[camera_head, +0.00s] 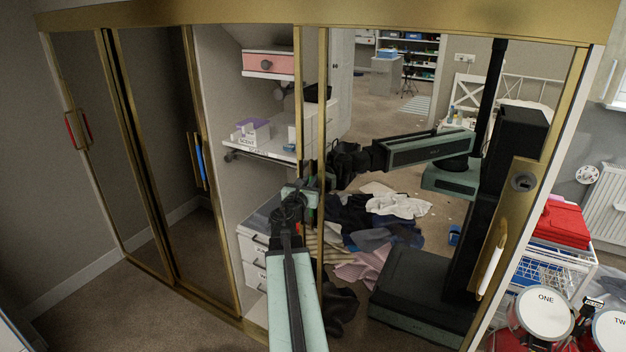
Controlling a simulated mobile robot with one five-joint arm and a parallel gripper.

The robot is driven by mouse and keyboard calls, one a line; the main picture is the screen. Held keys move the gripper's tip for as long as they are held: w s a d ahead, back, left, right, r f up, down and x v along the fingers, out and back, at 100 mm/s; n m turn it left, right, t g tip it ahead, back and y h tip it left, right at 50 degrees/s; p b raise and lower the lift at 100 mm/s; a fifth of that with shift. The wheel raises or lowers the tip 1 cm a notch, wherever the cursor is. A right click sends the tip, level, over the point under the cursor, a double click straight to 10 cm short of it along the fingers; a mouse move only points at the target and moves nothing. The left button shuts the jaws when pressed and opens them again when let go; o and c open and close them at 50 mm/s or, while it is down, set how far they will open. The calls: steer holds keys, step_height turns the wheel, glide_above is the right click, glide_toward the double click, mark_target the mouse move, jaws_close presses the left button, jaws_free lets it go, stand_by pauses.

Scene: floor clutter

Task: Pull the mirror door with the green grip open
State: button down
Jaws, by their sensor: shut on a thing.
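The mirror door with the green grip shows as a narrow strip with a gold edge (299,110), right of an open gap. The rest of it seems hidden behind the wide mirror door (420,300) with a white grip (492,260). My gripper (308,190) is at the strip, shut on the green grip, which it mostly covers. My arm reaches up to it from the bottom of the view. The wide mirror reflects my own body and arm.
The gap shows shelves (262,150), a pink drawer (268,64) and white drawers (252,245). Mirror doors with red (70,130) and blue (199,160) grips stand left. A wire cart (560,262) and drums (545,309) stand right. Clothes show in the mirror.

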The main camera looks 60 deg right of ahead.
steer(key=shift+w+a, duration=0.2)
steer(key=c, duration=1.7)
jaws_free()
steer(key=shift+a, duration=0.1)
